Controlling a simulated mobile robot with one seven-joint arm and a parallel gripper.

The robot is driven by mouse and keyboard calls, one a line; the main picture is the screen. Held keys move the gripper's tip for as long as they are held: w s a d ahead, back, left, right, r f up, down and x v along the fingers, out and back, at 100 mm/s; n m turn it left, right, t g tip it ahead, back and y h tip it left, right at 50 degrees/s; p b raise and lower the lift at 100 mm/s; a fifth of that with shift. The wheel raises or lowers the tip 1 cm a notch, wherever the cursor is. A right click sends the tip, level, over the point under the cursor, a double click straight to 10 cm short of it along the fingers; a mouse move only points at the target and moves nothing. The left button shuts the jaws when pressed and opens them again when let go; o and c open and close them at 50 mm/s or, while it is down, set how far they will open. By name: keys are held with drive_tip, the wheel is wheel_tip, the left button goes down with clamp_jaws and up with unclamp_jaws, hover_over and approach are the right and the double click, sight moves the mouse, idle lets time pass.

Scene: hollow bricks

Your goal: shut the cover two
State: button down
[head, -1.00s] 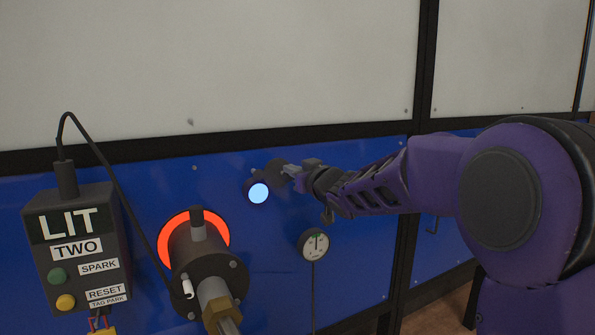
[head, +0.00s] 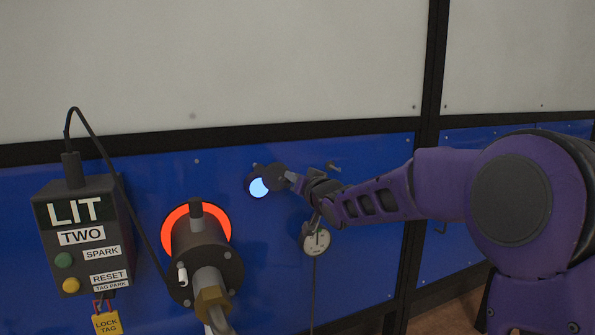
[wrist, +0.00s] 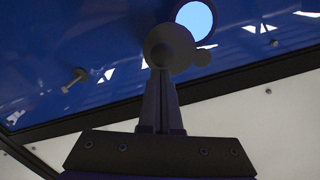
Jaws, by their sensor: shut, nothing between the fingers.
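The cover (head: 275,177) is a dark round disc on the blue panel. It overlaps the upper right of a round, pale-blue glowing sight glass (head: 259,187), and much of the glass still shows. My gripper (head: 291,178) is shut and empty, with its tips at the right side of the cover. In the wrist view, the shut fingers (wrist: 160,72) reach up to the cover disc (wrist: 171,46), apparently touching it. The glowing glass (wrist: 195,18) shows beyond the disc there.
A burner (head: 205,256) with a glowing orange ring stands out left of the glass. A control box (head: 82,236) reading LIT and TWO is at the far left, with a yellow lock tag (head: 107,323) below. A gauge (head: 316,240) hangs below my wrist. A small peg (head: 333,166) juts out above it.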

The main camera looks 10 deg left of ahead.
drive_tip(key=f+m, duration=0.1)
drive_tip(key=m, duration=0.1)
drive_tip(key=shift+s+a+f+m, duration=0.1)
drive_tip(key=shift+a+f+m, duration=0.05)
drive_tip(key=shift+f+m, duration=0.25)
drive_tip(key=shift+s+a+f+m+y+b, duration=0.15)
drive_tip(key=shift+s+a+f+m+b, duration=0.25)
drive_tip(key=shift+m, duration=0.95)
drive_tip(key=shift+s+a+f+m+y+b, duration=0.1)
drive_tip(key=shift+s+a+f+m+b, duration=0.15)
drive_tip(key=shift+a+f+m, duration=0.75)
drive_tip(key=shift+s+d+f+m+y+b, duration=0.15)
drive_tip(key=shift+s+f+m+b, duration=0.15)
drive_tip(key=shift+m, duration=1.45)
drive_tip(key=shift+a, duration=0.15)
drive_tip(key=shift+r, duration=0.1)
